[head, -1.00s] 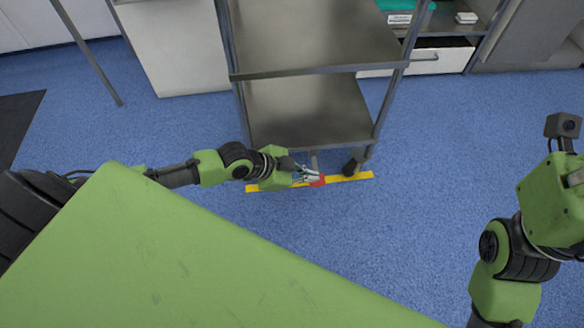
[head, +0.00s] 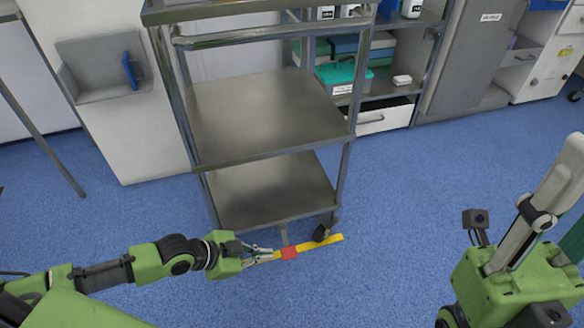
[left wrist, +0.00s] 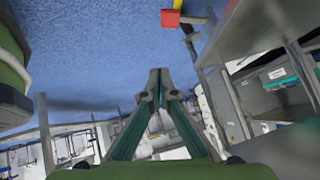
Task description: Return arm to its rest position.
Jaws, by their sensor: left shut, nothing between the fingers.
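My left gripper (head: 262,252) reaches in from the left of the head view, low in front of the steel cart. Its fingers are shut with nothing between them. In the left wrist view its fingertips (left wrist: 159,82) meet in a point. A red piece (head: 289,253) lies just beyond the fingertips, apart from them in the left wrist view (left wrist: 170,18). My right arm's wrist and part of its gripper (head: 545,205) show at the right edge. The rest of that gripper is cut off by the frame.
The steel cart (head: 262,112) stands ahead, its lower shelf (head: 270,190) bare. A yellow strip (head: 326,243) passes by the red piece near a cart wheel. A white cabinet (head: 130,140) and shelves line the back. Blue floor (head: 400,190) is clear right of the cart.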

